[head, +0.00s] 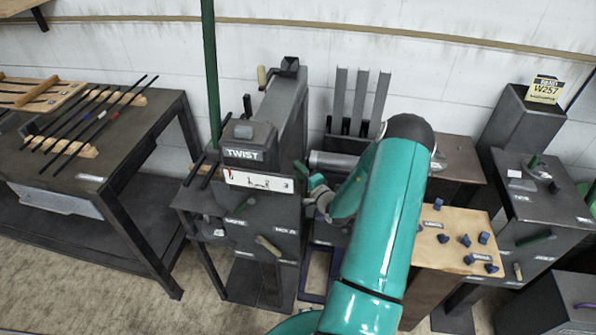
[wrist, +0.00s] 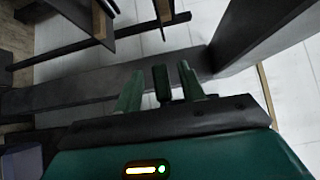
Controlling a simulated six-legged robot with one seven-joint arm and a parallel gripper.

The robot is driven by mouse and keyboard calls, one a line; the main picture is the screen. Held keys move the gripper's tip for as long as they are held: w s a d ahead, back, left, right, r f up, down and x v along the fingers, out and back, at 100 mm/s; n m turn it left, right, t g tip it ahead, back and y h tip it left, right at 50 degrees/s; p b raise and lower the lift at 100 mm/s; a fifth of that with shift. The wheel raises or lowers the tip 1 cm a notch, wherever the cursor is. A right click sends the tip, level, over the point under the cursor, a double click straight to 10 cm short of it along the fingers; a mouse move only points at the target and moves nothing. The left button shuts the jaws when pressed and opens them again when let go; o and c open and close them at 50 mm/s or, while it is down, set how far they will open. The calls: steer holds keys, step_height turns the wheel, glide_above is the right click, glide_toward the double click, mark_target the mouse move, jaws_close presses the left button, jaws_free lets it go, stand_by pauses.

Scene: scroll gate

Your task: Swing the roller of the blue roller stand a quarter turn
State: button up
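In the head view, a grey cylinder (head: 333,161) that looks like the roller lies roughly level, its left end bare and its right part hidden behind my teal arm. A dark blue foot (head: 312,297) shows low down below it, so I take this as the blue roller stand; most of it is hidden. My gripper (head: 316,188) is just below the cylinder's left end, beside the TWIST machine; contact cannot be told. In the wrist view my gripper's green fingers (wrist: 160,88) stand apart, with a dark upright piece between them and gaps on both sides.
The dark TWIST machine (head: 262,205) stands close on the left. Upright grey bars (head: 361,100) are behind the cylinder. A wooden-topped table with blue pieces (head: 466,241) is on the right. A rod table (head: 120,215) stands far left, with open floor before it.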

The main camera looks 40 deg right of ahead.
steer(key=shift+w, duration=0.55)
jaws_close()
steer(key=shift+s, duration=0.1)
